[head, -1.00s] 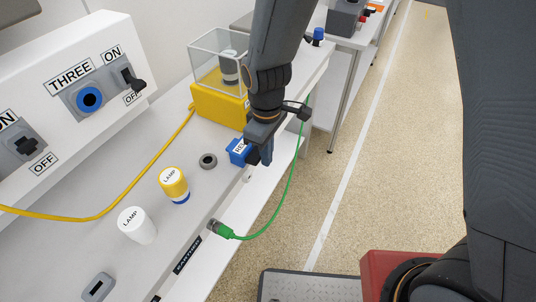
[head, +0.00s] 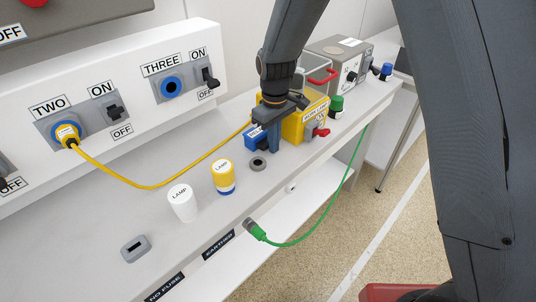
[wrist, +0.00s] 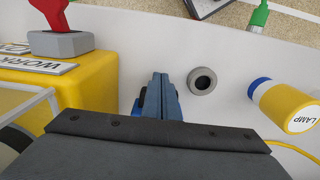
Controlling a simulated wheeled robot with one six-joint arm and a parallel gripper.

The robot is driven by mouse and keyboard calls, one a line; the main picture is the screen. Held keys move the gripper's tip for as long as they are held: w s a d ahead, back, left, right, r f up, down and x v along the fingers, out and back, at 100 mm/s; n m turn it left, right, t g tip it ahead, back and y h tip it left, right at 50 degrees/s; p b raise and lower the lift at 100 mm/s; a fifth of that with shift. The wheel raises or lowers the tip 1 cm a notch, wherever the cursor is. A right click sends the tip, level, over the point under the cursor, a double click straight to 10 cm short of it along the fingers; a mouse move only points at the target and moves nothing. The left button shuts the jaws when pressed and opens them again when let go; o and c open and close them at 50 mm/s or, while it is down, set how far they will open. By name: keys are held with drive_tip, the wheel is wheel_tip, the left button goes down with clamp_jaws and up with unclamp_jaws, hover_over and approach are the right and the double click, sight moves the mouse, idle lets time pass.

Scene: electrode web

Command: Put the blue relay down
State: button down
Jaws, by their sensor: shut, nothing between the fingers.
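The blue relay (head: 255,138), a small block with a white label, stands on the white bench beside the yellow box. My gripper (head: 275,148) points down just to the right of the relay, overlapping its right edge in the head view. In the wrist view my gripper's blue-grey fingers (wrist: 160,82) are together with nothing between them. Only a sliver of blue, probably the relay (wrist: 137,108), shows beside them there; the rest is hidden. I cannot tell whether the fingers touch it.
A yellow box (head: 312,124) with a red switch is close on the right. A grey ring (head: 258,164), yellow lamp (head: 222,178) and white lamp (head: 182,203) stand nearby. A yellow cable (head: 150,187) crosses the bench; a green cable (head: 310,238) hangs off its front edge.

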drive_tip(key=shift+w, duration=0.1)
idle(0.3)
drive_tip(key=s+d, duration=0.1)
drive_tip(key=s+d+p, duration=0.1)
drive_tip(key=d, duration=0.1)
drive_tip(key=shift+s+r+p, duration=0.3)
drive_tip(key=shift+s+r, duration=0.05)
wheel_tip(320, 180, up, 9)
drive_tip(key=b, duration=0.2)
drive_tip(key=shift+r+b, duration=0.2)
drive_tip(key=shift+b, duration=0.1)
drive_tip(key=shift+d, duration=0.1)
drive_tip(key=s+d+f+m+t, duration=0.1)
drive_tip(key=s+d+f+m, duration=0.1)
drive_tip(key=s+d+m, duration=0.7)
drive_tip(key=s+d, duration=0.7)
drive_tip(key=d, duration=0.3)
drive_tip(key=shift+s+m, duration=0.35)
drive_tip(key=shift+m, duration=0.05)
drive_tip(key=shift+d+f, duration=0.1)
